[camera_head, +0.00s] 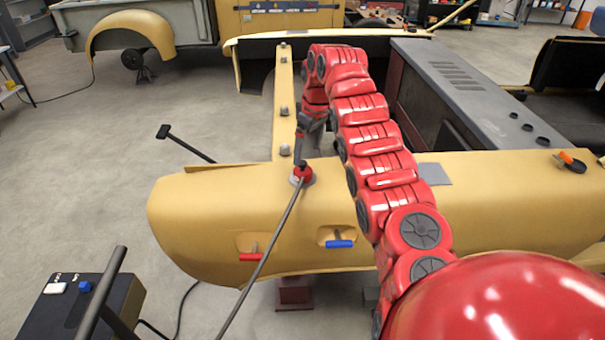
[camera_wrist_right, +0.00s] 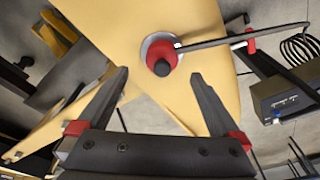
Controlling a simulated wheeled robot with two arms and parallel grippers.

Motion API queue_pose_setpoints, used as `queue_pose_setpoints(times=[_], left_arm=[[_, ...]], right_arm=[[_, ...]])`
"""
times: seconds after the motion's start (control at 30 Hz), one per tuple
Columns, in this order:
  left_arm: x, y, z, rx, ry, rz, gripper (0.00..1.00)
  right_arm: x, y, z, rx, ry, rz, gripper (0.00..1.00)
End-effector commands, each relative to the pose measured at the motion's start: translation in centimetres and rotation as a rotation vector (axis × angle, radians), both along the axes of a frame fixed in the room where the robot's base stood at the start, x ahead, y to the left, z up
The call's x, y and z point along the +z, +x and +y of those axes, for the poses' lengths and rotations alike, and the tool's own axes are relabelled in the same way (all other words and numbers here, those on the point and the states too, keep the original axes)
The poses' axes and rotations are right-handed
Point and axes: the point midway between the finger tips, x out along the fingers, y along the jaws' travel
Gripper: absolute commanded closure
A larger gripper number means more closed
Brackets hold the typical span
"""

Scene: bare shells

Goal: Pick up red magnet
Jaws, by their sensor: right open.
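The red magnet (camera_head: 304,177) sits on the top edge of a yellow panel (camera_head: 440,200), with a dark knob on top and a long dark rod or cable running from it toward the lower left. In the right wrist view the magnet (camera_wrist_right: 157,50) is a pale disc with red around a dark knob. My right gripper (camera_head: 301,150) points down just above the magnet. In the wrist view my right gripper (camera_wrist_right: 160,75) has its fingers spread, with the magnet beyond the fingertips and nothing held. My left gripper is not in view.
A red-handled piece (camera_head: 250,257) and a blue-handled piece (camera_head: 340,243) are on the panel's front. A yellow rail with several grey knobs (camera_head: 284,110) runs back from it. A black box (camera_head: 75,303) stands lower left. An orange-handled tool (camera_head: 570,161) lies at right. The left floor is mostly clear.

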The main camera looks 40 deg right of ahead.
Motion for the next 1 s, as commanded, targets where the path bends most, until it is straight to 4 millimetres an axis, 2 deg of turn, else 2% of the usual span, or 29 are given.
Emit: queue_pose_setpoints(times=[0.03,0.13,0.33,0.53,0.6,0.7,0.87,1.0], left_arm=[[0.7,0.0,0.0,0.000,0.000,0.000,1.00],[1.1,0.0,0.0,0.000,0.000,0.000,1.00],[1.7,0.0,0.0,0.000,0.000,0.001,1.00],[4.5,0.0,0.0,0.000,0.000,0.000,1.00],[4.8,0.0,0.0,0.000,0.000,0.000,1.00],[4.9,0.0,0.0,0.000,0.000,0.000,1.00],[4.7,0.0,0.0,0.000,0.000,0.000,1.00],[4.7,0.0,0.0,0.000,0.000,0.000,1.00]], right_arm=[[-0.5,0.0,0.0,-0.001,0.001,0.004,0.00],[-1.7,0.2,0.1,-0.002,0.001,0.005,0.00],[-2.6,0.4,0.2,-0.001,0.000,0.001,0.00],[-4.8,0.9,0.6,-0.001,0.001,0.004,0.00],[-6.2,1.1,0.7,-0.001,0.002,0.004,0.00],[-7.3,1.3,0.6,-0.001,-0.001,0.002,0.00],[-7.4,1.3,0.6,0.000,-0.002,-0.001,0.00],[-7.4,1.3,0.6,0.000,-0.002,-0.001,0.22]])
